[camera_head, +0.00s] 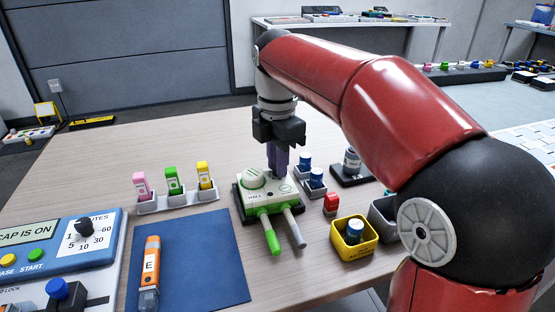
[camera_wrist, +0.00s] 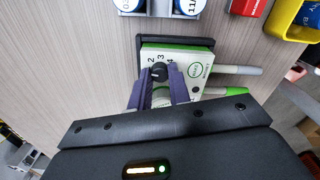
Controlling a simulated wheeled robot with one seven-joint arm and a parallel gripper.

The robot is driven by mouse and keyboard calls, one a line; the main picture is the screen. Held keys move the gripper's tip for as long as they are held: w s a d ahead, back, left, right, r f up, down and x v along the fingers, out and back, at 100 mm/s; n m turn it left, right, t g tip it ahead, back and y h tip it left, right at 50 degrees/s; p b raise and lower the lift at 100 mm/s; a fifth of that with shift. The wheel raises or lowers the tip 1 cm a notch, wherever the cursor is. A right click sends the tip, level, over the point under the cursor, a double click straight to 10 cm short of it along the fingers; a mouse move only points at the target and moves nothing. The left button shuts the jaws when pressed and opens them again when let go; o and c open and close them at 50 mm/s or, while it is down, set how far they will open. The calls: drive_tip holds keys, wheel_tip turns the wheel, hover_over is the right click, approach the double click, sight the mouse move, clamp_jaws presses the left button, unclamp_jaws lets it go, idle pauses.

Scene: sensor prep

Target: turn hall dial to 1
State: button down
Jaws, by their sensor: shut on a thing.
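The hall unit (camera_head: 250,204) is a white and green box labelled HALL on a dark base on the table. It also shows in the wrist view (camera_wrist: 201,55). Its black dial (camera_wrist: 159,71) has the numbers 2, 3 and 4 visible around it; the 1 is not visible. My gripper (camera_wrist: 160,84) has purple fingers, one on each side of the dial, shut on it. In the head view my gripper (camera_head: 278,170) points down at the back right of the box and hides the dial. I cannot tell which number the dial points to.
A green-tipped probe (camera_head: 269,232) and a grey probe (camera_head: 292,227) stick out from the box's front. Blue-capped vials (camera_head: 316,178) stand close to its right. A yellow bin (camera_head: 352,254) is at front right. A blue mat (camera_head: 205,255) with an orange tool (camera_head: 151,264) lies left.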

drive_tip(key=shift+n, duration=0.7)
drive_tip(key=c, duration=1.3)
unclamp_jaws()
drive_tip(key=shift+r, duration=0.1)
wheel_tip(320, 180, up, 8)
drive_tip(key=shift+f, duration=0.2)
